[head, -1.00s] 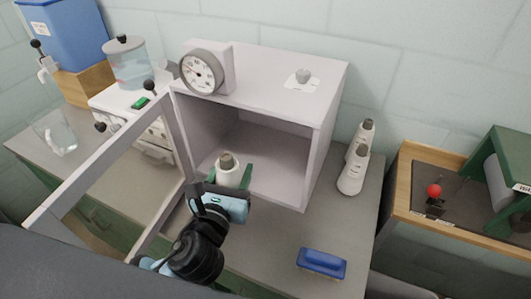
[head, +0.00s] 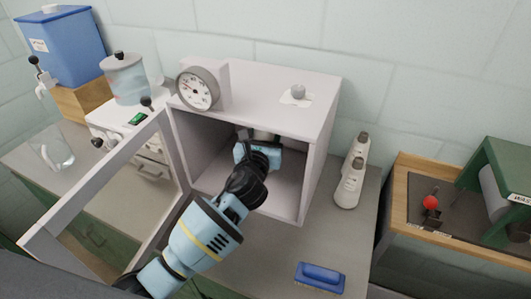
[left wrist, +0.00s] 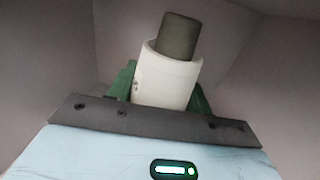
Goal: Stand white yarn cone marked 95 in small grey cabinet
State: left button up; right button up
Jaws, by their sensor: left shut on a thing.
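The small grey cabinet (head: 318,150) stands on the table with its framed door (head: 85,187) swung open to the left. My left gripper (head: 262,137) reaches through the opening into the cabinet, shut on a white yarn cone. In the left wrist view, the white cone (left wrist: 168,80) with its dark grey tip stands up between my green fingers (left wrist: 165,90), tilted slightly in the picture. No number on it is readable. In the head view, my gripper and the cabinet top hide most of the cone. My right gripper is not in view.
Two more white cones (head: 348,185) stand right of the cabinet. A blue brush (head: 320,277) lies on the table in front. A round gauge (head: 198,88) sits on the cabinet top. A wood-edged tray (head: 402,190) is at the right.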

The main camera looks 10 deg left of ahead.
pick_arm(q)
notch_tip(320, 180, down, 2)
jog(key=shift+s+f, duration=0.1)
jog(key=shift+f, duration=0.05)
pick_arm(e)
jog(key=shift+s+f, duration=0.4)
